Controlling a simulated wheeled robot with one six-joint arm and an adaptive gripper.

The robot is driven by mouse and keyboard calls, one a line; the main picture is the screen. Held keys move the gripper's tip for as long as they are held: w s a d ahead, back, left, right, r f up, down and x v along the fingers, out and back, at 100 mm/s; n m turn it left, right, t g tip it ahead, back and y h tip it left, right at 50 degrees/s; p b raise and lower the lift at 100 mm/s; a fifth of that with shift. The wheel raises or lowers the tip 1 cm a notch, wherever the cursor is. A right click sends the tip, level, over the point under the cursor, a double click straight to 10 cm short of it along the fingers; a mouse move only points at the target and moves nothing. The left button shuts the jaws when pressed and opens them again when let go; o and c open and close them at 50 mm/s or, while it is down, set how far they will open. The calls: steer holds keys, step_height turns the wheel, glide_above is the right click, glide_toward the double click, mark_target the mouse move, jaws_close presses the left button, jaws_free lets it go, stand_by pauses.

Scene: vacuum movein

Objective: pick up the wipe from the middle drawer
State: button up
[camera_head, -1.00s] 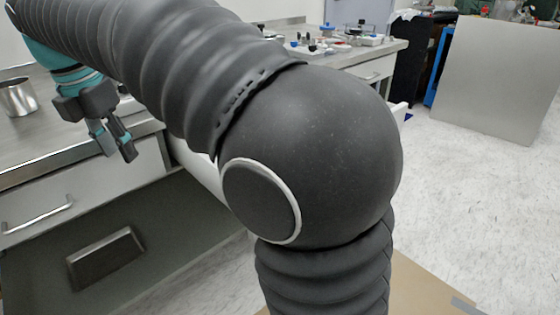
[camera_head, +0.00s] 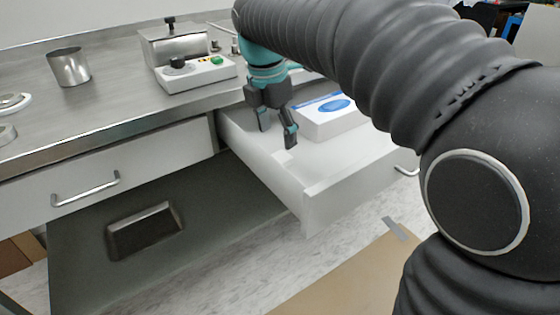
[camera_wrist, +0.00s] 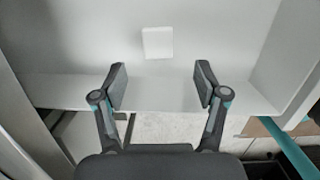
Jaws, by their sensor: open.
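The open white drawer (camera_head: 320,195) holds a small white square wipe (camera_head: 284,157), which lies flat on its floor. The wipe is faint against the white drawer in the head view and clearer in the wrist view (camera_wrist: 157,43). My gripper (camera_head: 277,131) is above the drawer, fingers pointing down, open and empty. In the wrist view my fingers (camera_wrist: 161,80) are spread apart, with the wipe beyond the fingertips and between their lines. I see no contact with the wipe.
A white box with a blue oval (camera_head: 330,116) stands in the drawer, right of my gripper. A steel cup (camera_head: 69,67) and a white control unit (camera_head: 196,73) stand on the counter. A shut drawer (camera_head: 110,176) is at left. My arm hides the right side.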

mark_target(281, 156)
steer(key=shift+w+d+f, duration=0.15)
steer(key=shift+f, duration=0.9)
steer(key=shift+w+d+f, duration=0.1)
steer(key=shift+f, duration=0.95)
steer(key=shift+w+d+f, duration=0.15)
steer(key=shift+f, duration=0.9)
steer(key=shift+c, duration=0.3)
steer(key=c, duration=0.9)
